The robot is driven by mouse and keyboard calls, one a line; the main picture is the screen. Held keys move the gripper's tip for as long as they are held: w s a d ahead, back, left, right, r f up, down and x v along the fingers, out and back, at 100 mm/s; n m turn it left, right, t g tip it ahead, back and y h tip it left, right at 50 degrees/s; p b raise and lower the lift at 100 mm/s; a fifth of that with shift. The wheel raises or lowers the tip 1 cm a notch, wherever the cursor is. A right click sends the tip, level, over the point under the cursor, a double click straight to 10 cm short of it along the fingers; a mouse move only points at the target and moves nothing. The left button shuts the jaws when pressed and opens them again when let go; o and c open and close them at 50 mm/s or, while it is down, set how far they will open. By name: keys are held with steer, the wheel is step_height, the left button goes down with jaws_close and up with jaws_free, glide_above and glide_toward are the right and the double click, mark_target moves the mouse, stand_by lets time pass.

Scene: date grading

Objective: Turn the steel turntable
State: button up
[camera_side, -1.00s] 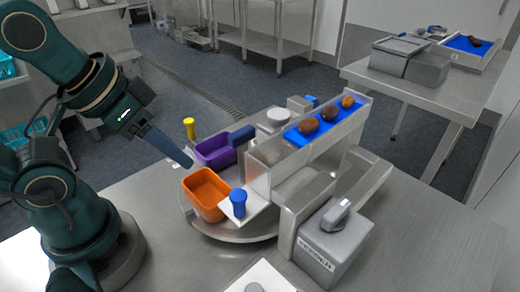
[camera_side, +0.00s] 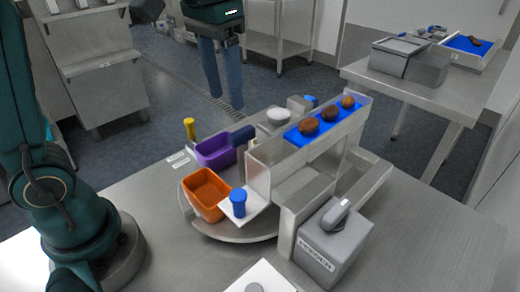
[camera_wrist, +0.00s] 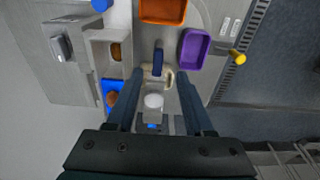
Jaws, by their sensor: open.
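The steel turntable (camera_side: 240,236) is a round disc on the bench. It carries an orange bin (camera_side: 206,193) and a purple bin (camera_side: 214,150); they also show in the wrist view, orange (camera_wrist: 162,12) and purple (camera_wrist: 194,48). A dark blue handle (camera_side: 242,136) stands up beside the purple bin, and shows in the wrist view (camera_wrist: 158,62). My gripper (camera_side: 222,100) is open and empty, fingers pointing down, above and behind the turntable in the side view. In the wrist view my gripper (camera_wrist: 160,80) has its fingers apart on either side of the handle's line, with a white round knob (camera_wrist: 153,101) between them.
A raised channel with a blue strip (camera_side: 325,123) holds several brown dates beside the turntable. A grey box with a knob (camera_side: 334,245) stands front right. A yellow post (camera_side: 190,128) is behind left, a blue knob (camera_side: 238,202) in front.

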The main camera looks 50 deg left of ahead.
mark_target(242, 131)
steer(key=w+f+g, duration=0.1)
steer(key=w+f, duration=0.1)
steer(key=shift+w+d+f, duration=0.15)
steer(key=shift+w+f, duration=0.15)
steer(key=shift+f, duration=2.85)
jaws_close()
